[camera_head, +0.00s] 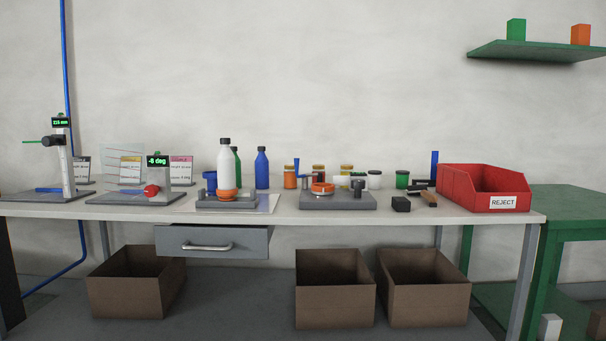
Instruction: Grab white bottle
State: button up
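The white bottle (225,167) has a black cap and stands upright on the workbench (287,211), left of the middle. Its base sits in an orange ring (227,194) on a grey fixture (222,204). A green bottle (237,165) stands behind it, partly hidden, and a blue bottle (262,170) stands to its right. A blue cup-like part (210,181) is close on its left. My gripper is not in view.
A second grey fixture (345,202) and small jars (374,180) stand right of the bottles. A red REJECT bin (465,190) is at the right end. Gauges (150,195) stand at left. A drawer (230,242) and brown boxes (334,300) are below.

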aim_at(225, 158)
jog(key=i+u, duration=0.15)
jog(key=i, duration=0.3)
jog(key=i+l+u, duration=0.1)
jog(key=i, duration=0.35)
